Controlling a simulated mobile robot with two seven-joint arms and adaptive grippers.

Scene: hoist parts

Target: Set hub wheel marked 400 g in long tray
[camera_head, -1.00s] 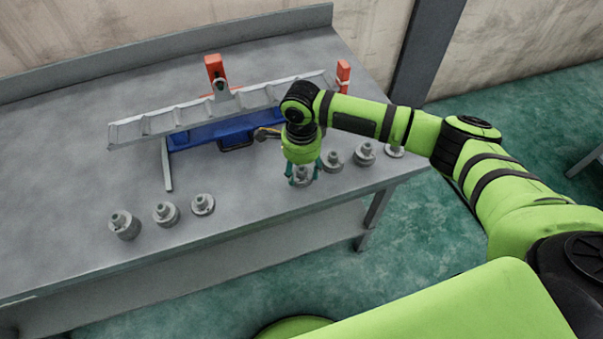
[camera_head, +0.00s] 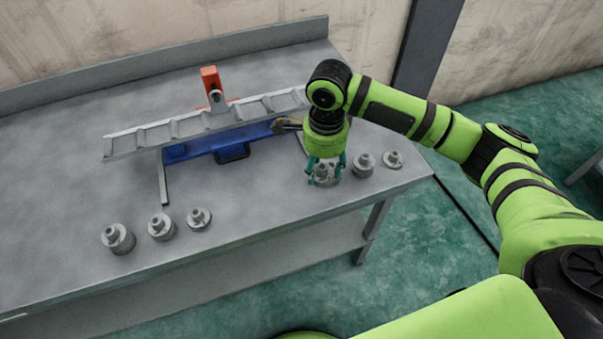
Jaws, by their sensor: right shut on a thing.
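My right gripper (camera_head: 325,172) is shut on a grey hub wheel (camera_head: 322,177) near the front right of the bench. It overlaps the place of another standing wheel, and I cannot tell how high it is held. The 400 g mark cannot be read on any wheel. The long tray (camera_head: 170,131) is a light grey beam with several compartments, higher at its right end in the picture. No wheel shows in its visible compartments. My arm hides part of its right end. My left gripper is not in view.
Three wheels stand at front left (camera_head: 118,238), (camera_head: 161,227), (camera_head: 199,219). Two stand right of my gripper, one close (camera_head: 363,165) and one farther (camera_head: 393,160). A blue base (camera_head: 200,148) and an orange post (camera_head: 210,80) are at the tray. The bench (camera_head: 60,200) is clear at left.

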